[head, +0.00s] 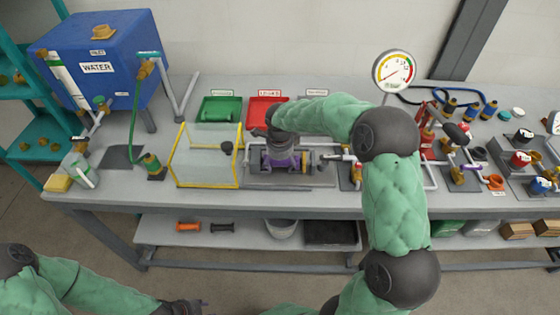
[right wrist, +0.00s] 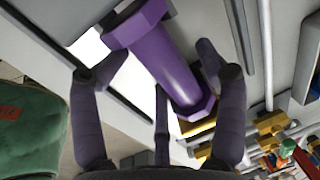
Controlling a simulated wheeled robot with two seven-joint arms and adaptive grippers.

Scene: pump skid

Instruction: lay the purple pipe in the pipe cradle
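The purple pipe (right wrist: 167,62), with a wide flange at each end, lies slantwise between the fingers of my right gripper (right wrist: 155,70) in the right wrist view. The fingers are spread, with a visible gap between the left finger and the pipe. In the head view my right gripper (head: 278,142) is over the grey pump skid tray, and a bit of purple (head: 304,161) shows beside it; the arm and hand hide most of the rest. I cannot make out the pipe cradle for certain. My left gripper (head: 184,307) is low at the front, away from the table; its fingers are unclear.
A yellow-edged clear box (head: 205,172) stands just left of the skid tray. Green (head: 220,110) and red (head: 266,112) bins are behind it. A gauge (head: 393,71), valves and pipework crowd the right. A blue water tank (head: 105,60) stands at the back left.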

